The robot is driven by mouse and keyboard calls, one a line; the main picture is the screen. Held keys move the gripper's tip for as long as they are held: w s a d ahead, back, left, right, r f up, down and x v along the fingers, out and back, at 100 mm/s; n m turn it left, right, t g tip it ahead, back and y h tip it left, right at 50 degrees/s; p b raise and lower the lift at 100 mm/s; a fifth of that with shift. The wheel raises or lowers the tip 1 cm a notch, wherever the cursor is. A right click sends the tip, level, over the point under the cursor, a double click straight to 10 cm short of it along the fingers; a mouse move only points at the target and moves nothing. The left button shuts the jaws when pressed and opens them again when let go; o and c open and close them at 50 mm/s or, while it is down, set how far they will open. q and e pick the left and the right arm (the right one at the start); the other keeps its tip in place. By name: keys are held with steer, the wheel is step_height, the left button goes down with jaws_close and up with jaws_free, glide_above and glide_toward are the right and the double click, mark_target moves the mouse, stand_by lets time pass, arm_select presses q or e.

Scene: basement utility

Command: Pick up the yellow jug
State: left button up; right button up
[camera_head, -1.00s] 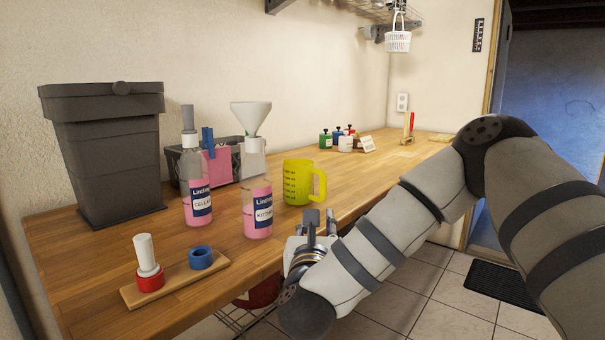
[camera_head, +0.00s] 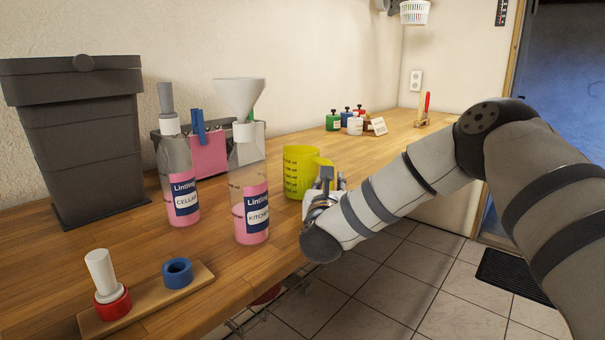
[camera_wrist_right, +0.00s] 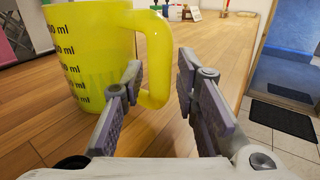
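The yellow jug (camera_head: 299,172) stands upright on the wooden bench, partly hidden behind my right gripper (camera_head: 333,180) in the head view. In the right wrist view the jug (camera_wrist_right: 92,50) fills the upper left, with dark ml marks on its side and its handle (camera_wrist_right: 157,60) toward the right. My right gripper (camera_wrist_right: 160,100) is open. Its left finger is close to the lower part of the handle, its right finger is to the right of it, and nothing is clamped between them. Whether the left finger touches the handle I cannot tell. My left gripper is not in view.
A bottle with a white funnel (camera_head: 249,175) and a second pink-filled bottle (camera_head: 179,172) stand left of the jug. A wooden holder (camera_head: 150,303) with red and blue rings lies in front. Small coloured bottles (camera_head: 346,121) stand behind. Bench beyond the jug is mostly clear.

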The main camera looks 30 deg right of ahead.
steer(key=shift+w+d+f, duration=0.2)
steer(key=shift+w+d, duration=0.15)
steer(key=shift+w, duration=0.2)
steer(key=shift+r, duration=0.1)
jaws_close()
steer(key=shift+r, duration=0.15)
steer(key=shift+r, duration=0.35)
steer(key=r, duration=0.3)
steer(key=shift+s+d+r, duration=0.1)
steer(key=shift+s+r, duration=0.05)
steer(key=shift+s, duration=0.1)
steer(key=s+d+r, duration=0.1)
steer(key=s+r, duration=0.7)
steer(key=s, duration=0.5)
steer(key=shift+s+d+r, duration=0.2)
steer(key=shift+s+r, duration=0.05)
steer(key=shift+r, duration=0.15)
